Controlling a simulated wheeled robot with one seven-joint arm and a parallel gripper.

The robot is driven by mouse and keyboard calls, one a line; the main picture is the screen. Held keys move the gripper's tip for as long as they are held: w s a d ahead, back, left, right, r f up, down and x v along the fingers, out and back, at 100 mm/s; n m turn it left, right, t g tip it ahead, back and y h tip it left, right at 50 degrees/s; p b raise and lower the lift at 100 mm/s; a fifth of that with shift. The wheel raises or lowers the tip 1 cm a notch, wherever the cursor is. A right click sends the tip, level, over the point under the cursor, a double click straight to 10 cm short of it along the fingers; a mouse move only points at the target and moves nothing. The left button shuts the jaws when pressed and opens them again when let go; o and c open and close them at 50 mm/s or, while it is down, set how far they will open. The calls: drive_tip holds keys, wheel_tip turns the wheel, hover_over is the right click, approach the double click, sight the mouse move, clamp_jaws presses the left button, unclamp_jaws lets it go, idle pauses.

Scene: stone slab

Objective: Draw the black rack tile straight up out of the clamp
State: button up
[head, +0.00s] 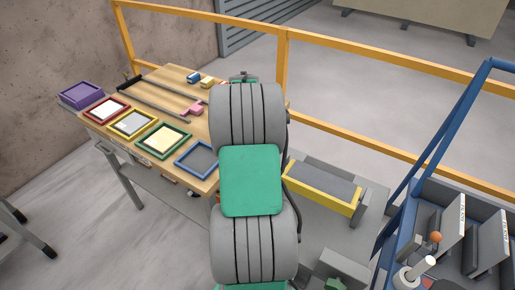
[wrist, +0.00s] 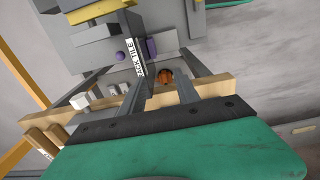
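A dark upright tile (wrist: 128,28) with a white label reading "RACK TILE" shows in the wrist view, seen nearly edge-on. My gripper (wrist: 160,92) reaches up from the bottom of that view. Its two grey fingers stand apart with a gap between them, and the tile's lower end appears close to the left finger. I cannot tell whether they touch. The clamp cannot be made out clearly around the tile's foot. In the head view my own arm covers the middle, so my gripper and the tile are hidden there.
In the head view, several coloured frames, including a green one (head: 163,126), line the wooden table (head: 175,75). A yellow-fronted grey box (head: 320,200) stands right of my arm. A blue-framed cart (head: 400,215) is at far right. An orange ball (wrist: 166,76) lies near the fingers.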

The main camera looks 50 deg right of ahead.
drive_tip(key=d, duration=0.1)
drive_tip(key=s+d+f, duration=0.2)
drive_tip(key=shift+s+d, duration=0.25)
drive_tip(key=shift+d, duration=0.15)
wheel_tip(320, 180, down, 8)
drive_tip(key=p, duration=0.1)
drive_tip(key=shift+r+p, duration=0.15)
drive_tip(key=shift+p, duration=0.2)
drive_tip(key=shift+c, duration=0.5)
clamp_jaws()
drive_tip(key=shift+w+r, duration=0.1)
